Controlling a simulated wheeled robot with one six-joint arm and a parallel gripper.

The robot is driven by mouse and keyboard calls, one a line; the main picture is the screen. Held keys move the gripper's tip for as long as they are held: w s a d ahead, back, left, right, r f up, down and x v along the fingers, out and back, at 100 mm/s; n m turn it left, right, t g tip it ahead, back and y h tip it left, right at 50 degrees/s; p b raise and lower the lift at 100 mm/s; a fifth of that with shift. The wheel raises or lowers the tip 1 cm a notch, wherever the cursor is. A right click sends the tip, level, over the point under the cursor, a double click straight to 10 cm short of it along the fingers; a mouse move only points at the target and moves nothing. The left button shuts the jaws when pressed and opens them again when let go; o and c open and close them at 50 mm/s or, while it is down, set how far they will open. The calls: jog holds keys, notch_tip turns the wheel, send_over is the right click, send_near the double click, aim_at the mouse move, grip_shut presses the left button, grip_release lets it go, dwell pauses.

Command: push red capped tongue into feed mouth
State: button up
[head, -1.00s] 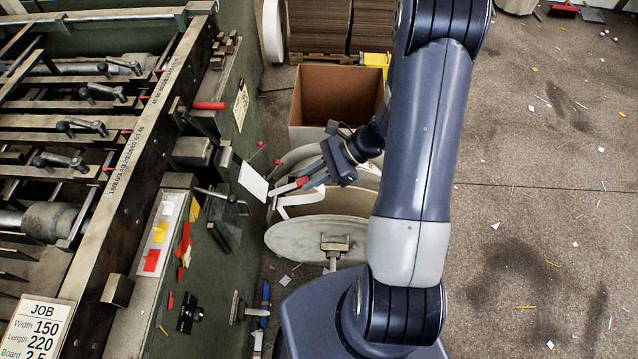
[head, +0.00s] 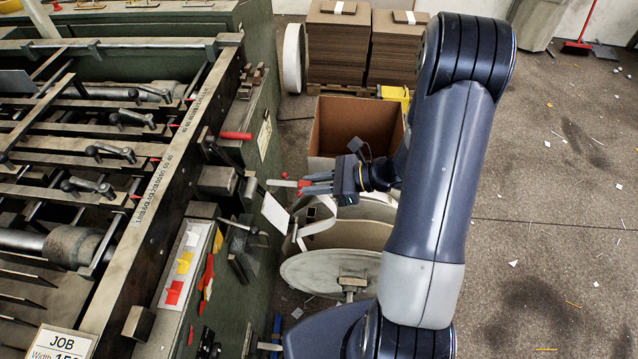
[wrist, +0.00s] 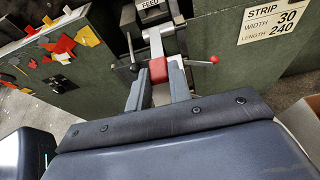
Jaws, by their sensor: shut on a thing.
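My gripper (head: 306,186) is shut on the red cap (wrist: 158,70) of the tongue, which sits between its two fingers in the wrist view. In the head view the tongue (head: 281,183) points left at the green feeder side. The feed mouth opening itself is not clear in either view, so I cannot tell whether the tip is inside it.
A red-knobbed lever (wrist: 213,60) stands just right of the fingers in the wrist view. Below my gripper is a large reel (head: 330,272) with a pale strip. A cardboard bin (head: 357,125) stands behind. Red and yellow tags (head: 184,262) hang on the feeder at left.

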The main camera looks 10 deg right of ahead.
aim_at(302, 182)
jog(key=shift+r+b+x, duration=0.15)
jog(key=shift+b+x, duration=0.05)
jog(key=shift+x, duration=0.9)
jog(key=shift+r+b+x, duration=0.15)
jog(key=shift+b+x, duration=0.05)
jog(key=shift+x, duration=0.95)
jog(key=shift+r+b+x, duration=0.2)
jog(key=shift+x, duration=0.9)
jog(key=shift+w+a+f+b, duration=0.15)
jog(key=shift+w+a, duration=0.2)
jog(key=shift+a, duration=0.7)
jog(key=shift+w+a+r+b, duration=0.15)
jog(key=shift+w+a, duration=0.25)
jog(key=shift+a, duration=0.6)
jog(key=shift+w+a+f+b, duration=0.2)
jog(key=shift+w+a, duration=0.15)
jog(key=shift+a, duration=0.7)
jog(key=shift+a, duration=0.1)
jog(key=o, duration=0.8)
jog(key=shift+o, duration=0.4)
jog(key=shift+f, duration=0.1)
jog(key=shift+s, duration=0.1)
jog(key=v, duration=1.1)
jog(key=shift+w, duration=0.35)
